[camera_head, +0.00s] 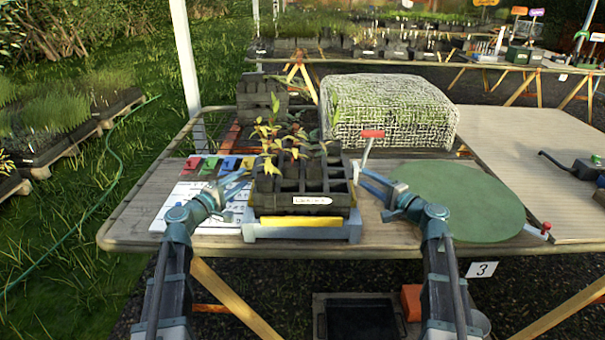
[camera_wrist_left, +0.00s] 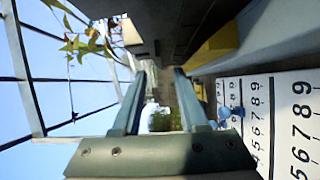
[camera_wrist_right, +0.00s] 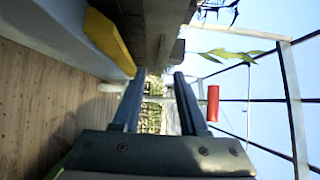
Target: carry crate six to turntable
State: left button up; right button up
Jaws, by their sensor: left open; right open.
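A dark grey crate (camera_head: 305,200) with a grid of cells and a small white label stands on a pale blue-grey base (camera_head: 252,231) with a yellow strip at its front. Yellowish seedlings stand in its rear left cells; several front cells look empty. I cannot read the label. A round green disc (camera_head: 455,202), seemingly the turntable, lies bare to the right. My left gripper (camera_head: 237,182) is open at the crate's left side; its jaws also show in the left wrist view (camera_wrist_left: 160,78). My right gripper (camera_head: 368,182) is open at the right side. I cannot tell whether either touches the crate.
A white mesh-covered block (camera_head: 390,110) stands behind. A red-topped marker (camera_head: 371,134) rises between crate and disc. A numbered white sheet (camera_head: 185,203) and coloured tags (camera_head: 228,164) lie left. A dark tool (camera_head: 582,168) lies far right. Another dark crate stack (camera_head: 262,98) stands behind left.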

pick_arm(q)
jog(key=shift+x, duration=2.9)
pick_arm(e)
jog(key=shift+x, duration=2.85)
pick_arm(q)
grip_shut()
pick_arm(e)
grip_shut()
